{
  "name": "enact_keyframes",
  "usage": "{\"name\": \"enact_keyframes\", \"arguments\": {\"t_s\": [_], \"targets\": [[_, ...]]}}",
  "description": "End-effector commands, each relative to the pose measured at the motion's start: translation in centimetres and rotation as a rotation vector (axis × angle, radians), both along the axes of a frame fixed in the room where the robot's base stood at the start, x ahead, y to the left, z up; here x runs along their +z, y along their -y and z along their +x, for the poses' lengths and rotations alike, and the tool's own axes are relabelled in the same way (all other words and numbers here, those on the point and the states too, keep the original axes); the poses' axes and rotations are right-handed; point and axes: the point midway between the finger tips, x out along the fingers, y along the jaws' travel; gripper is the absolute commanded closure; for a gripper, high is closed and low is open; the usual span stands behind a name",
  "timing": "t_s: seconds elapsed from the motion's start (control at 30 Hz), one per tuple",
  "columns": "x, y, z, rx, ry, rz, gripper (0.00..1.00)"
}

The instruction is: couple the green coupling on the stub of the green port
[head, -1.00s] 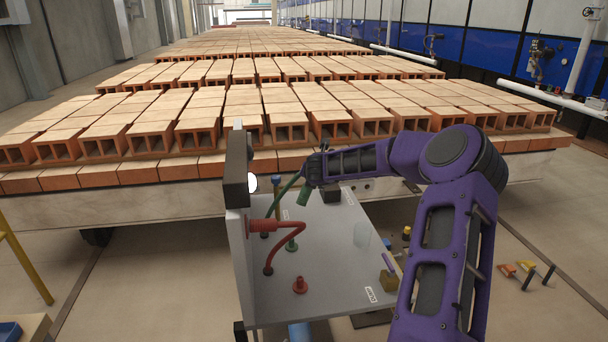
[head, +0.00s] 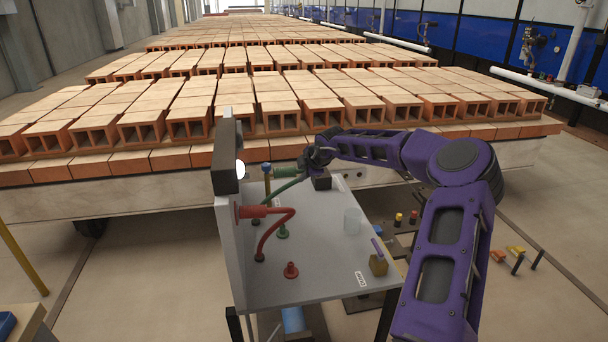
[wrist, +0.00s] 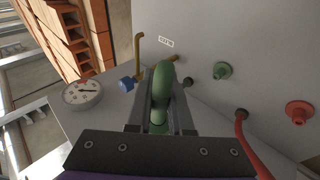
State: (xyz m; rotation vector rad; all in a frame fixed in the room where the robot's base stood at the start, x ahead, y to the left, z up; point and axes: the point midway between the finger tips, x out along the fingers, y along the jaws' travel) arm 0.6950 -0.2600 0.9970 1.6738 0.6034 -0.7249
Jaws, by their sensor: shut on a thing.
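My gripper (head: 304,167) is shut on the green coupling (head: 285,172), above the grey plate's far part. The green hose (head: 286,188) bends from the coupling to the plate. A green flanged fitting (head: 283,231) stands bare on the plate, also in the wrist view (wrist: 222,71). I cannot make out a green stub on the panel's face.
A red coupling (head: 253,211) sits on the panel, its red hose (head: 290,225) looping to the plate. A blue-capped brass pipe (head: 266,168) stands near the green coupling.

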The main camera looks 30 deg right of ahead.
Motion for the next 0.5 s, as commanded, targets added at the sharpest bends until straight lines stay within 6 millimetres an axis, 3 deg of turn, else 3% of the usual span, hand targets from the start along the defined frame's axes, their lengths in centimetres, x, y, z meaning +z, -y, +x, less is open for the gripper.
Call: {"name": "enact_keyframes", "arguments": {"t_s": [0.23,0.5], "targets": [[0.3,0.0,0.0,-0.001,0.003,0.001,1.0],[0.0,-2.0,0.6,0.002,0.003,-0.002,1.0]]}}
